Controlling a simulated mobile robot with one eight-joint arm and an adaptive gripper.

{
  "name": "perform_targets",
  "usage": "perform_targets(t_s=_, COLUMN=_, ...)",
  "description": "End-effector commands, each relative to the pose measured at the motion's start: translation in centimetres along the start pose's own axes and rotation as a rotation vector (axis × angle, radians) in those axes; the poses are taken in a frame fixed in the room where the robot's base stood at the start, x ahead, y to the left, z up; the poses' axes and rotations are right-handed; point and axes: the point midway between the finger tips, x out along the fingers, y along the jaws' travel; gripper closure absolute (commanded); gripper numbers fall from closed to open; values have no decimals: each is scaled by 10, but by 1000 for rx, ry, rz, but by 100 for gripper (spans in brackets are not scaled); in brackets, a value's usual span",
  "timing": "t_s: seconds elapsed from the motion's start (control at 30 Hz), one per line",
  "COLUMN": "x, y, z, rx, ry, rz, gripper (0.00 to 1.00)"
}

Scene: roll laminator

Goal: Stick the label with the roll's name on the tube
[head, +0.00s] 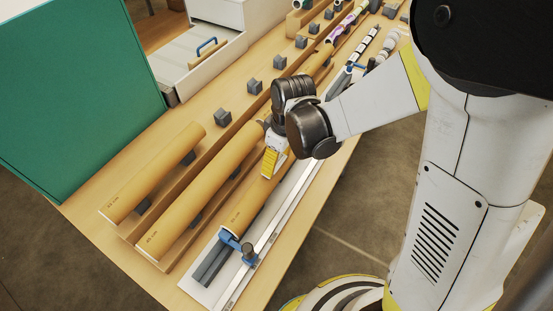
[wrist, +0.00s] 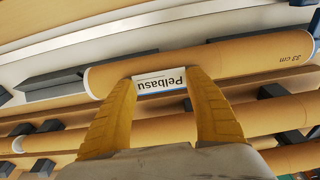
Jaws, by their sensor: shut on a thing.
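My gripper (head: 270,170) is over the brown tube (head: 252,203) nearest the table's front edge. In the wrist view, my gripper's yellow fingers (wrist: 161,84) are shut on a small white label (wrist: 160,79) with a blue stripe. It reads "Pelbasu", upside down in that view. The label overlaps the side of the tube (wrist: 240,62), which is marked "33 cm" at one end. I cannot tell whether the label touches the tube. In the head view the label is hidden by my gripper.
A blue clamp (head: 237,243) stands at the tube's near end on a pale board (head: 210,289). Two more brown tubes (head: 195,200) (head: 155,172) lie to the left on grey blocks. A green panel (head: 70,90) and an open drawer (head: 205,70) are at the left back.

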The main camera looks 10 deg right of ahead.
Motion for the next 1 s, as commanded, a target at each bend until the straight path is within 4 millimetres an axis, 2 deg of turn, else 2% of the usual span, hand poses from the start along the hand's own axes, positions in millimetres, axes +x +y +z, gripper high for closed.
perform_targets(t_s=0.87, x=2, y=0, z=0, rx=0, ry=0, rz=0, gripper=49)
perform_targets(t_s=0.9, x=2, y=0, z=0, rx=0, ry=0, rz=0, gripper=31)
perform_targets(t_s=0.97, x=2, y=0, z=0, rx=0, ry=0, rz=0, gripper=13)
perform_targets(t_s=1.0, x=2, y=0, z=0, rx=0, ry=0, rz=0, gripper=13)
